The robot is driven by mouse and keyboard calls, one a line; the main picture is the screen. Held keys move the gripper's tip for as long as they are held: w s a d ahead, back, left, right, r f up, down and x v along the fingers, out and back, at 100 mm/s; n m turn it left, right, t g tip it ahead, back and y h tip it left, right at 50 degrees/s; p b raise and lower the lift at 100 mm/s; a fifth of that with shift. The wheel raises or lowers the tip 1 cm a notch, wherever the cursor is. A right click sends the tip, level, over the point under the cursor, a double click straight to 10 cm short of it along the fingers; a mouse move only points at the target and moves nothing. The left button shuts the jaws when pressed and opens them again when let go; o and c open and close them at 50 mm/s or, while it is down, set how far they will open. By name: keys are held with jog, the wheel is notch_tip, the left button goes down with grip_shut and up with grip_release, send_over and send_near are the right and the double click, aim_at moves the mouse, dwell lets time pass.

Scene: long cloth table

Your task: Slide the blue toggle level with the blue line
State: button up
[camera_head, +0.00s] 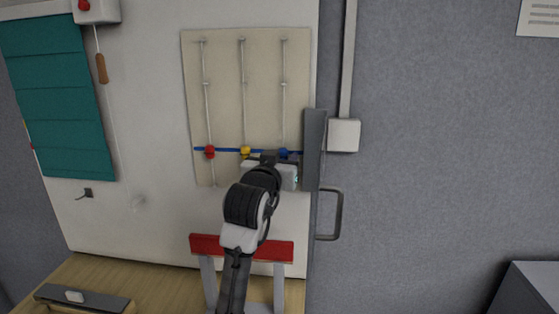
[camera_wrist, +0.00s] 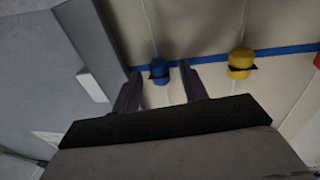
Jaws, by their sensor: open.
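The blue toggle (camera_head: 283,153) sits on the right-hand cord of the cream board (camera_head: 225,70), at the height of the blue line (camera_head: 226,149). In the wrist view the blue toggle (camera_wrist: 159,69) overlaps the blue line (camera_wrist: 215,58). My gripper (camera_head: 278,160) is at the lower right of the board, just below the toggle, and partly hides that area. In the wrist view my gripper (camera_wrist: 160,76) is open, with one finger to each side of the blue toggle and visible gaps between. I cannot tell how deep the fingers reach around it.
A red toggle (camera_head: 210,152) and a yellow toggle (camera_head: 245,151) sit on the other cords, also at the line. A grey upright edge with a handle (camera_head: 340,214) stands right of the board. A red bar (camera_head: 205,246) lies below. A teal blind (camera_head: 60,95) hangs left.

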jog(key=s+a+b, duration=0.2)
jog(key=s+b, duration=0.2)
jog(key=s, duration=0.9)
jog(key=shift+s+a, duration=0.3)
jog(key=shift+a, duration=0.05)
